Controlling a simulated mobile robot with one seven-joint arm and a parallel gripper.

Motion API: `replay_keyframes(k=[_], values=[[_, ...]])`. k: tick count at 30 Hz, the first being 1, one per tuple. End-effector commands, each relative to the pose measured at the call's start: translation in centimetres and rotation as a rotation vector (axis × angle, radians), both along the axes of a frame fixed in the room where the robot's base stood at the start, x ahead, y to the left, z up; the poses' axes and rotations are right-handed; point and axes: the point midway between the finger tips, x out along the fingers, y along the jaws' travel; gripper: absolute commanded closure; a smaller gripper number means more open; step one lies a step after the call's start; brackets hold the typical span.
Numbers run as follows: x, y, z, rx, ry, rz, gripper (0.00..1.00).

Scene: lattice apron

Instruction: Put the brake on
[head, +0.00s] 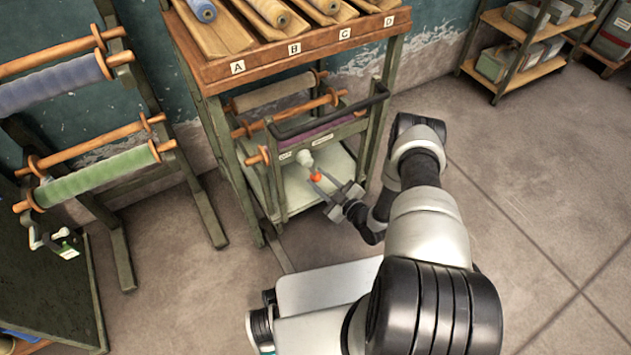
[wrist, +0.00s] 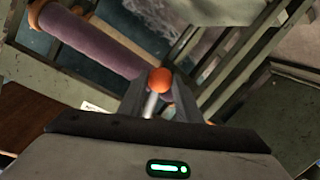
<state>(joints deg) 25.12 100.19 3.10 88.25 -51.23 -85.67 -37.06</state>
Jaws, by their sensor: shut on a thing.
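The brake lever has an orange ball knob (head: 315,177) and sits on the front of the green wooden frame, below a black bar. In the wrist view the orange knob (wrist: 160,80) shows between my fingertips, with a pale metal rod (wrist: 150,104) running down from it. My gripper (head: 319,183) is shut on the lever at its knob. A pale round fitting (head: 304,158) is just above the knob. Two small white labels (head: 285,156) (head: 322,140) are on the rail beside it; I cannot read them surely.
A purple roll (wrist: 95,42) lies behind the rail. The black bar (head: 330,112) crosses above my gripper. The shelf above holds spools over labels A to D (head: 290,48). Racks with blue and green rolls (head: 95,175) stand at left.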

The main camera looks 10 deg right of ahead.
Motion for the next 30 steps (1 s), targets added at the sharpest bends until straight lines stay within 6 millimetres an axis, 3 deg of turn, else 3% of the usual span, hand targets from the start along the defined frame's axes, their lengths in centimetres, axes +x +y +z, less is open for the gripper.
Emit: replay_keyframes(k=[23, 24, 27, 30], values=[[0.45, -0.95, 0.50, -0.100, -0.035, -0.002, 1.00], [0.45, -0.96, 0.50, -0.100, -0.035, -0.002, 0.64], [0.42, -0.94, 0.49, -0.099, -0.034, -0.001, 0.51], [0.37, -0.90, 0.45, -0.097, -0.033, -0.001, 0.51]])
